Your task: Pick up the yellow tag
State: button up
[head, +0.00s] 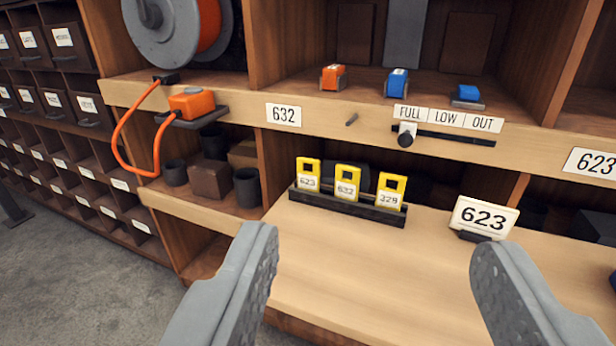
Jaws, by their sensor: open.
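Three yellow tags stand upright in a dark rack on the wooden counter, in the middle of the head view. The left yellow tag (308,175) reads 623, the middle yellow tag (346,182) reads 632 and the right yellow tag (389,191) reads 329. Each has a dark opening near its top. The dark rack (340,207) hides their lower ends. My gripper (372,255) is open and empty, its two grey fingers wide apart, nearer to me than the rack and not touching any tag.
A white sign (484,216) reading 623 stands right of the rack. Above are a shelf edge (215,106) with a slider (406,134) and a small peg (352,119). An orange cable (122,140) loops at left. The counter (370,270) before the rack is clear.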

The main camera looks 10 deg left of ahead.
jog(key=shift+o, duration=1)
jog(key=shift+w+a, duration=0.2)
jog(key=shift+w, duration=0.15)
jog(key=w+a+f+m, duration=0.1)
jog(key=w+a+f, duration=0.15)
jog(key=w, duration=0.55)
jog(key=w+a+f+g, duration=0.1)
jog(key=w+a+f, duration=0.15)
jog(key=w, duration=0.45)
jog(key=w+a+f+m, duration=0.1)
jog(key=w+a+f, duration=0.15)
jog(key=w, duration=0.55)
jog(key=g+h, duration=0.3)
send_near(309, 172)
jog(key=x, duration=0.3)
jog(key=shift+w, duration=0.2)
jog(key=shift+x, duration=3.25)
jog(key=shift+r, duration=0.15)
jog(key=c, duration=1.1)
jog(key=shift+o, duration=0.2)
